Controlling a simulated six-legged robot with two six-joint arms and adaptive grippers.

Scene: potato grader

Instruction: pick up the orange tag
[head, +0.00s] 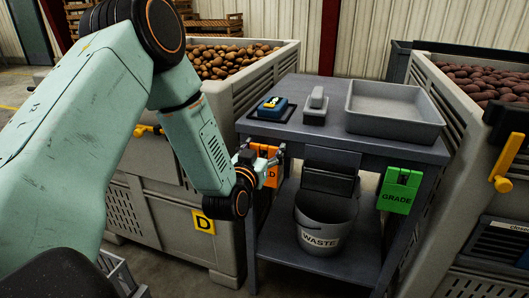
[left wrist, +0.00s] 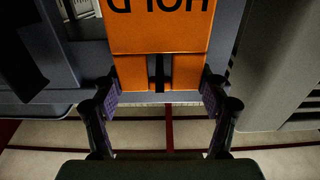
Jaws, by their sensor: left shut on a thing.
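The orange tag (head: 270,170) is at the left front corner of the grey table, partly hidden behind my left gripper (head: 262,156). In the left wrist view the orange tag (left wrist: 160,32) fills the top middle, with HOLD in dark letters upside down. The fingers of my left gripper (left wrist: 160,94) are shut on the two sides of its narrower part. I cannot tell whether the tag still touches the table edge. My right gripper is not in view.
The grey table (head: 330,146) bears a grey tray (head: 395,118), a blue device (head: 283,112) and a grey block. A green GRADE tag (head: 400,190) hangs at its right. A WASTE bucket (head: 322,238) stands on the lower shelf. Potato crates (head: 292,62) flank the table.

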